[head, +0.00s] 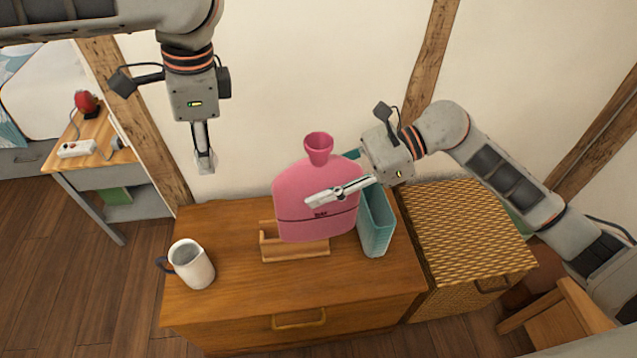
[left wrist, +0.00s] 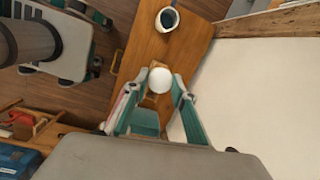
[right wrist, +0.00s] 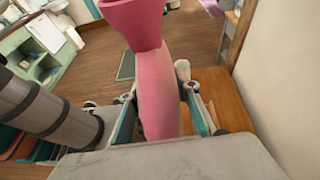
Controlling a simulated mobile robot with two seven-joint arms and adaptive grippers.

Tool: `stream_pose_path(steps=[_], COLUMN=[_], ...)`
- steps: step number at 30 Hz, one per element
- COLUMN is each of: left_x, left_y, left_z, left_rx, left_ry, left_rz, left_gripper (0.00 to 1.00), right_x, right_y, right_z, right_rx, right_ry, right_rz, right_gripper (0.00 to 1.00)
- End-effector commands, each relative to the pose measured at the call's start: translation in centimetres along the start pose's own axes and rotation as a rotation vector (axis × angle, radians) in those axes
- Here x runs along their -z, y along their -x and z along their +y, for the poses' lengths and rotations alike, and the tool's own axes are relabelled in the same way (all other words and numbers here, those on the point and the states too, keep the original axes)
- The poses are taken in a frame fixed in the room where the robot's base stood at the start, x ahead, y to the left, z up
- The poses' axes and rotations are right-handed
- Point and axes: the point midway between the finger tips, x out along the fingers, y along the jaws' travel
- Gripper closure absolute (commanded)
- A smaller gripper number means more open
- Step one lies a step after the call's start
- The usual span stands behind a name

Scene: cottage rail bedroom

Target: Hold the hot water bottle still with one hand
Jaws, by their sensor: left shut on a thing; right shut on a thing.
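The pink hot water bottle (head: 300,190) stands upright in a low wooden rack (head: 290,252) on the dresser, its funnel mouth (head: 319,147) open at the top. My right gripper (head: 340,190) is shut on the bottle's body from its right side, one finger across the front. The right wrist view shows the bottle (right wrist: 158,95) between both fingers. My left gripper (head: 205,160) is in the air, up and left of the bottle and apart from it. It is shut on a small white rounded object (left wrist: 159,80), which I cannot identify for sure.
A white jug (head: 192,265) with a dark handle stands at the dresser's left front. A teal bin (head: 376,235) stands close to the bottle's right. A wicker chest (head: 465,235) is right of the dresser (head: 350,285). The dresser's front middle is clear.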

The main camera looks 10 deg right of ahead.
Motion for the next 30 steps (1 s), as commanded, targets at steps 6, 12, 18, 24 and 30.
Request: stream_pose_path(steps=[6,12,18,24,30], left_x=[3.7,6.8,9.8,12.5,14.4], left_y=[3.8,7.1,10.2,13.3,15.5], left_z=[0.4,1.2,2.4,3.9,5.4], left_rx=[0.06,0.124,0.197,0.279,0.351], left_ry=[-0.446,-0.85,-1.25,-1.634,-1.937], left_rz=[0.016,0.029,0.039,0.051,0.062], left_gripper=[0.83,0.83,0.83,0.83,0.83], right_x=[-0.2,-0.2,-0.2,-0.2,-0.2], right_y=[0.1,0.1,0.1,0.1,0.1], right_z=[0.0,0.0,0.0,0.0,0.0], right_rx=[0.001,0.001,0.001,0.001,0.001], right_ry=[0.003,0.003,0.003,0.003,0.003], right_rz=[-0.003,-0.003,-0.003,-0.003,-0.003], right_gripper=[1.0,1.0,1.0,1.0,1.0])
